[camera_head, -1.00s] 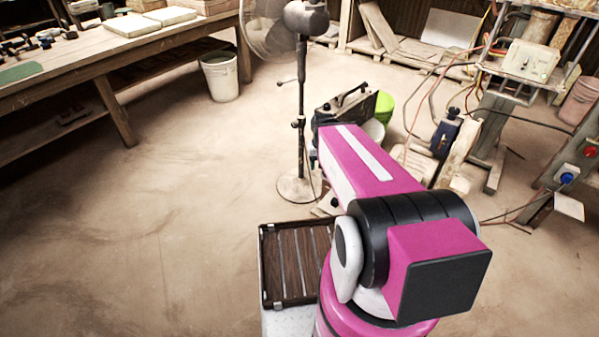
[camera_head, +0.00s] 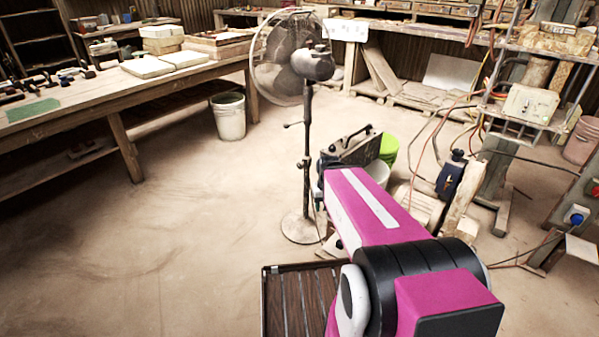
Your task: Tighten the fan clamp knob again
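A grey pedestal fan (camera_head: 292,62) with a round wire cage stands on the floor a little left of my arm. Its pole (camera_head: 306,160) rises from a round base (camera_head: 303,228). A small clamp knob with a side handle (camera_head: 294,124) sits partway up the pole; how tight it is does not show. My magenta arm reaches forward just right of the pole.
A long workbench (camera_head: 90,100) with tools and tiles runs along the left. A white bucket (camera_head: 229,117) stands by it. The floor left of the fan is clear.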

